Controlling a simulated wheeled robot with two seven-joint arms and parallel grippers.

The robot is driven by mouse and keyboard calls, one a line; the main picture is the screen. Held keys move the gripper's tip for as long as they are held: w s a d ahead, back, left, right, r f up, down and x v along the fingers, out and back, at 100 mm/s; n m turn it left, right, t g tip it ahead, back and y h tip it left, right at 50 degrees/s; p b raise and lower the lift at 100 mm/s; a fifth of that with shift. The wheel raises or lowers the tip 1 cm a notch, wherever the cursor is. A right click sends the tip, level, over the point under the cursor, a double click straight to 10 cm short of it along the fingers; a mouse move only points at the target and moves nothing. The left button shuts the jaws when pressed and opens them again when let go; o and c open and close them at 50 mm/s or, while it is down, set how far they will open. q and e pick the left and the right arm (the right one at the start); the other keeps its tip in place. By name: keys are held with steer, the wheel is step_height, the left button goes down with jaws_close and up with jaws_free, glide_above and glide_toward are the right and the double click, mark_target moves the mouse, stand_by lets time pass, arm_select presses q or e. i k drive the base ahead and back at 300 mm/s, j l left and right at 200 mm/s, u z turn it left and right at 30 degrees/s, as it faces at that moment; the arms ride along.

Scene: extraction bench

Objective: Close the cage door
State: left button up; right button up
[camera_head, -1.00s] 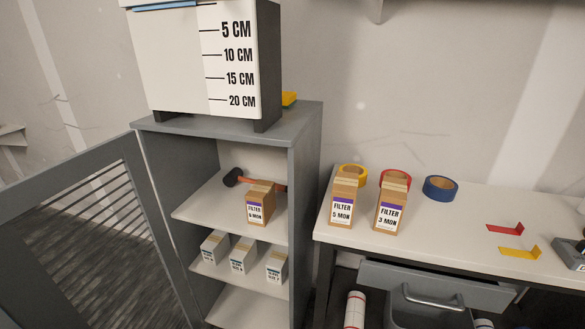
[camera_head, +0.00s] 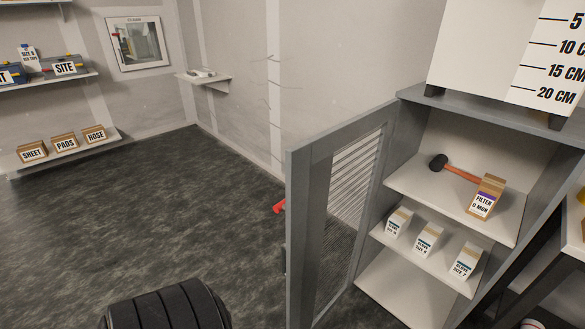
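The cage door (camera_head: 303,230) is a grey frame with a barred panel (camera_head: 357,180). It stands wide open, swung out from the left side of the grey cabinet (camera_head: 420,98). The cabinet's front is uncovered. Its upper shelf holds a mallet (camera_head: 462,174) with a dark head and orange handle, and a filter box (camera_head: 485,197). Its lower shelf holds three small white boxes, the middle one (camera_head: 428,241) among them. Neither of my grippers is in view, so their states do not show.
A red piece (camera_head: 279,206) shows beside the door's outer edge, partly hidden. A dark ribbed rounded shape (camera_head: 165,308) is at the bottom edge; I cannot tell what it is. The dark floor (camera_head: 180,220) left of the door is clear. Wall shelves with boxes (camera_head: 64,144) stand far left.

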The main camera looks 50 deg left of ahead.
mark_target(308, 163)
steer(key=k+j, duration=0.1)
steer(key=j, duration=0.35)
steer(key=k+j+z, duration=0.1)
steer(key=j, duration=0.35)
steer(key=k+j+z, duration=0.1)
steer(key=j, duration=0.3)
steer(key=k+j, duration=0.15)
steer(key=j, duration=0.3)
steer(key=i+j, duration=0.2)
steer(key=j, duration=0.15)
steer(key=i+j+z, duration=0.1)
steer(key=i+j, duration=0.35)
steer(key=j, duration=0.2)
